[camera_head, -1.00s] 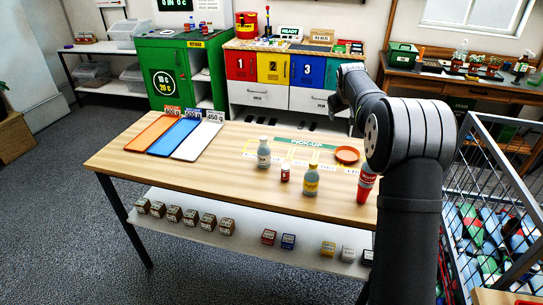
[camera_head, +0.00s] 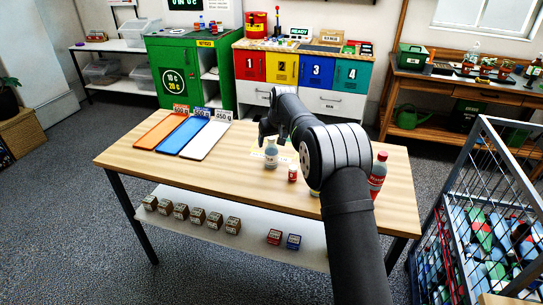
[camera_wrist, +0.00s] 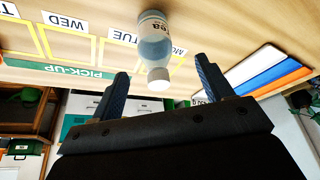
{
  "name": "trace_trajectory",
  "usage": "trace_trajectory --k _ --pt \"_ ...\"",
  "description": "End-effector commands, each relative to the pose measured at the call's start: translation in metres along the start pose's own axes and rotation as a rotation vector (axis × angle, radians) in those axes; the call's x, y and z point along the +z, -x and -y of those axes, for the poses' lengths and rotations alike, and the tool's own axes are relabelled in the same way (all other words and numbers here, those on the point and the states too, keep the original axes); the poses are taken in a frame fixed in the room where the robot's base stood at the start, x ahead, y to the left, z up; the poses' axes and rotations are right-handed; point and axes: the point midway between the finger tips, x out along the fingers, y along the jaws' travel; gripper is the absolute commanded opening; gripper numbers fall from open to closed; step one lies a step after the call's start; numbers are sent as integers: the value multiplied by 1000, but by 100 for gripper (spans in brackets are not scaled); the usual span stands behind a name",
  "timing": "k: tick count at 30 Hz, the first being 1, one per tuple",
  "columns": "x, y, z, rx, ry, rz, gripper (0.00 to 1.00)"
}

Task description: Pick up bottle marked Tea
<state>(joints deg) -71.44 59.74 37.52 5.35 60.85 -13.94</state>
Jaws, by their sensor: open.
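A pale clear bottle with a white cap stands on the table (camera_head: 120,163), and this bottle (camera_head: 271,155) is near the table's middle. In the wrist view the bottle (camera_wrist: 155,38) shows upside down, with a label whose visible letters read "ea". Its cap points toward my gripper (camera_wrist: 161,72), which is open, with one finger on each side of the cap's line. In the head view my gripper (camera_head: 266,136) is close to the bottle's top and partly hard to make out. I cannot tell whether a finger touches it.
A small red-and-white jar (camera_head: 292,172) stands just right of the bottle. A red bottle (camera_head: 377,176) stands farther right, beside my arm. Orange (camera_head: 161,130), blue (camera_head: 182,137) and white (camera_head: 205,140) mats lie at the left.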

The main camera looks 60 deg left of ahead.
Motion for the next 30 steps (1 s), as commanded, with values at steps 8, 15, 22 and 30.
trace_trajectory --k 8,15,22,30 --pt "0 -22 -1 0 0 0 73" --pt "-1 -52 -8 0 0 0 73" --pt "-1 -71 -8 1 0 -1 73" --pt "-1 -71 -8 1 0 -1 63"
